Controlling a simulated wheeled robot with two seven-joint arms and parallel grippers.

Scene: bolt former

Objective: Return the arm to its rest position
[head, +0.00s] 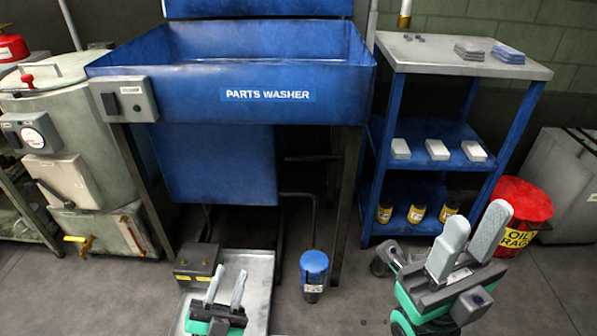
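My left gripper (230,273) is low in the head view, left of centre, over a grey metal tray (262,268) on the floor. Its two pale fingers point up and stand apart, with nothing between them. My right gripper (476,216) is larger in the picture at the lower right, in front of the blue shelf cart (378,150). Its two grey fingers also stand apart, with no object between them. Neither gripper appears to touch anything, though the height of the left one above the tray is hard to tell.
A blue parts washer (180,105) stands at the centre back. A blue-topped canister (314,268) is on the floor between my grippers. A red oily-rag bin (535,205) stands right of my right gripper. A cream-coloured tank (60,120) is at the left. Floor at the front centre is clear.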

